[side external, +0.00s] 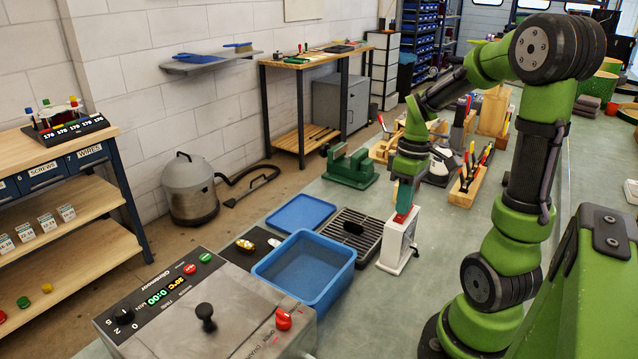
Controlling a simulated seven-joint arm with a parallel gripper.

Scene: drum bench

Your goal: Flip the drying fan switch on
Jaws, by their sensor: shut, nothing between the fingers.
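The drying fan appears to be the white upright box (397,247) on the bench, just right of the dark slatted rack. My gripper (403,213) points down directly over the top of this box. Its fingers are shut with nothing between them. A small red part (405,216) shows at the fingertips, at the box's top edge; it may be the switch, but I cannot tell its position. Whether the fingertips touch it is too small to tell.
A blue tub (305,270), a blue lid (300,212) and a dark slatted rack (352,235) lie left of the box. A grey control unit (205,310) stands in front. A green vise (350,167) and wooden tool holders (470,186) stand behind. Bench right of the box is clear.

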